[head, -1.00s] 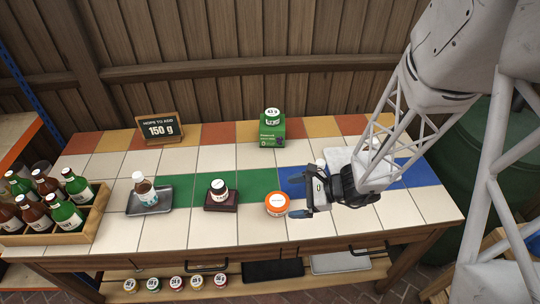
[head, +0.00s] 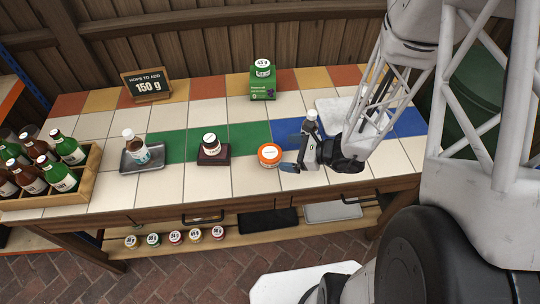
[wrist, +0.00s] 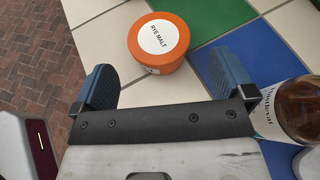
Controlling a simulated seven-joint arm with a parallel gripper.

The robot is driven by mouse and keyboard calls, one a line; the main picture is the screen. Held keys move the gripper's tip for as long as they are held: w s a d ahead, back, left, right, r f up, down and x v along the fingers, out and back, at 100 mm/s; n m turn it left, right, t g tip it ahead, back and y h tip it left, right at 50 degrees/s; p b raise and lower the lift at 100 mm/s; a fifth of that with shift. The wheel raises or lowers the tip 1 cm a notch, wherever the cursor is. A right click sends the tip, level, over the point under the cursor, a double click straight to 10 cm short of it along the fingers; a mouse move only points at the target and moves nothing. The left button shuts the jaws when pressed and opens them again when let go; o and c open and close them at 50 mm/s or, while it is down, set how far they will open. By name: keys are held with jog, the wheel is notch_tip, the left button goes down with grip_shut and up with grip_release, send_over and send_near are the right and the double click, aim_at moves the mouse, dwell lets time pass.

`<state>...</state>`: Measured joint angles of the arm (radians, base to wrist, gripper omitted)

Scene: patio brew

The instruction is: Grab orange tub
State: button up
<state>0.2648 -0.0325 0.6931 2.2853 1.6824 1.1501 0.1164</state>
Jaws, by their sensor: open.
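The orange tub (head: 269,156) has a white lid label and stands upright on the tiled table near its front edge. In the wrist view the orange tub (wrist: 158,43) shows the label "RYE MALT". It sits ahead of the gap between my fingers, apart from them. My gripper (wrist: 165,84) is open and empty. In the head view my gripper (head: 299,158) is just right of the tub, close to the tabletop, its blue fingertips pointing left.
A brown bottle (wrist: 296,108) stands close to my right finger in the wrist view. A jar on a dark stand (head: 211,148), a bottle on a tray (head: 134,147), a bottle crate (head: 90,181) and a green box (head: 262,85) share the table. Tiles in front of the green box are clear.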

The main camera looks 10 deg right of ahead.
aim_at(273, 153)
jog(key=shift+x, duration=0.95)
jog(key=shift+a, duration=0.1)
jog(key=shift+f+x, duration=0.15)
jog(key=shift+x, duration=0.6)
jog(key=shift+f+x, duration=0.15)
jog(key=shift+x, duration=1.5)
jog(key=c, duration=0.8)
jog(key=shift+r, duration=0.15)
